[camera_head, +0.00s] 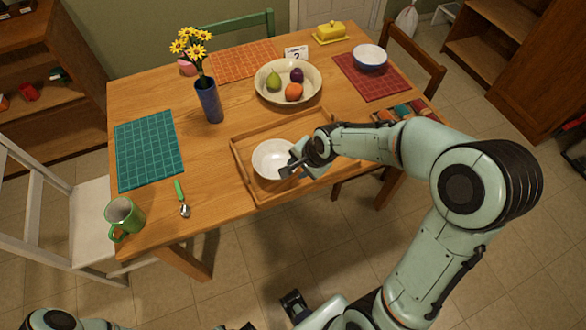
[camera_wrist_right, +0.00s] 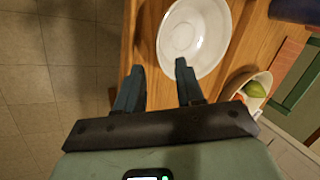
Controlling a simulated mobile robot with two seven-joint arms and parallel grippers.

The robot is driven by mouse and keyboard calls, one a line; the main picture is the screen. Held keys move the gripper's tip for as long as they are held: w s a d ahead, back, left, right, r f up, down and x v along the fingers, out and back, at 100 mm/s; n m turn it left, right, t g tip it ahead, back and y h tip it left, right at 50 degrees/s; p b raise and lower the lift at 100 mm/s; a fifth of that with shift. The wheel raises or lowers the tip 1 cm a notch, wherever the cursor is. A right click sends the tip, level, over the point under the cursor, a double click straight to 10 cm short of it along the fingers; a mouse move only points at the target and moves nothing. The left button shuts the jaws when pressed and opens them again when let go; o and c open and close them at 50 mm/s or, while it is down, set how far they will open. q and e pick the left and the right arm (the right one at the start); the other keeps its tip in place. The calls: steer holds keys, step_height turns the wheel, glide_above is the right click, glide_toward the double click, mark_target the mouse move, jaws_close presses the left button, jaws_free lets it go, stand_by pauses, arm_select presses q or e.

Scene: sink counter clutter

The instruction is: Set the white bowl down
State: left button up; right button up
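The white bowl (camera_head: 272,159) is upright within the wooden tray (camera_head: 240,165) on the table in the head view. It appears to rest on the tray floor. My right gripper (camera_head: 291,170) is at the bowl's right-hand rim. In the right wrist view the two fingers (camera_wrist_right: 160,70) are spread apart, with the rim of the bowl (camera_wrist_right: 190,38) just beyond and between their tips; one fingertip overlaps the rim in the picture. I cannot tell whether it touches. Dark parts at the bottom of the head view may be my left gripper (camera_head: 293,305), but its fingers are not clear.
A large bowl of fruit (camera_head: 266,92) stands behind the tray. A blue vase with yellow flowers (camera_head: 208,101), a green mat (camera_head: 150,150), a green mug (camera_head: 122,216) and a green-handled spoon (camera_head: 181,200) are to the left.

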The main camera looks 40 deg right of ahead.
steer(key=shift+v, duration=1.75)
